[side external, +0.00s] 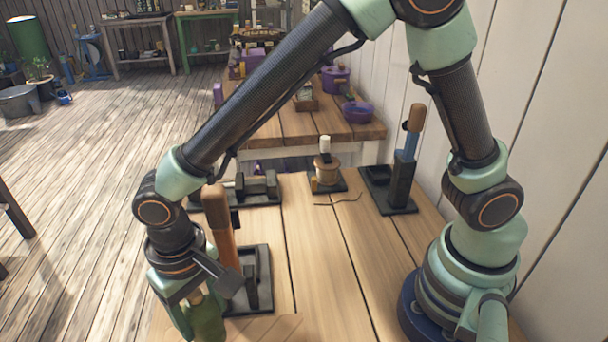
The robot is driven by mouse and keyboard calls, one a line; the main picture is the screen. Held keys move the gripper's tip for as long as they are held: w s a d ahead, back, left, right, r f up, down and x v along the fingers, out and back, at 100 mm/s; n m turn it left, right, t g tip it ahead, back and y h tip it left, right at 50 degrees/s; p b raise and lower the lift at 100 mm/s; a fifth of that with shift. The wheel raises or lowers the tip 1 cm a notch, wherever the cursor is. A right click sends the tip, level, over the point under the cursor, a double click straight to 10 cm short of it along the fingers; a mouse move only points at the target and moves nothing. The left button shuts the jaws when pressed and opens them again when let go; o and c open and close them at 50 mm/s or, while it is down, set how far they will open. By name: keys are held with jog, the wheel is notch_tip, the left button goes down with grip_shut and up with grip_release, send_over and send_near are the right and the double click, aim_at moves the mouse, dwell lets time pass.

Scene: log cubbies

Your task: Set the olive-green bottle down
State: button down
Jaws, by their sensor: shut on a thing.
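The olive-green bottle (207,321) is at the bottom left of the side external view, under the end of my arm. My gripper (198,302) points down and is shut on the bottle near its top. The bottle looks roughly upright. Its lower part is at the frame's bottom edge, so I cannot tell whether its base touches the wooden bench (300,240).
A brown-handled tool (220,230) in a black stand (262,275) is close beside my gripper. Farther back are a black holder (258,186), a spool (326,172) and another handled tool (410,140) in a stand. The middle of the bench is mostly clear.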

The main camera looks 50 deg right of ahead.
aim_at(193, 294)
jog(key=shift+f, duration=1.75)
jog(key=shift+f, duration=0.15)
jog(key=shift+c, duration=0.6)
grip_release()
jog(key=shift+r, duration=3.95)
jog(key=shift+r, duration=0.1)
